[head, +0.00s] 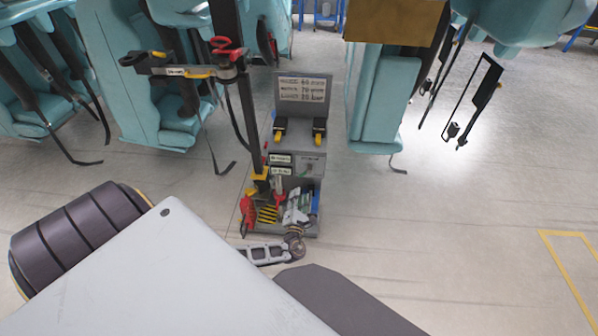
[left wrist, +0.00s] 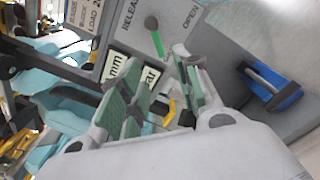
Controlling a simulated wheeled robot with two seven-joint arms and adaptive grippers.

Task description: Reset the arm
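My left gripper (head: 297,207) is low in front of a grey control stand (head: 302,94), near its lower panel. In the left wrist view the two green-padded fingers of this gripper (left wrist: 157,84) stand apart, with nothing visible held between them. A small lever with a green handle (left wrist: 155,38) sits on the panel just beyond the fingertips, between RELEASE and OPEN labels. Whether a finger touches the panel is unclear. My right gripper is in neither view.
A dark post (head: 247,110) carries red parts beside the stand. Teal coaster seats (head: 165,110) hang at left, others (head: 378,100) at right. Floor at right is open, with yellow lines (head: 570,265).

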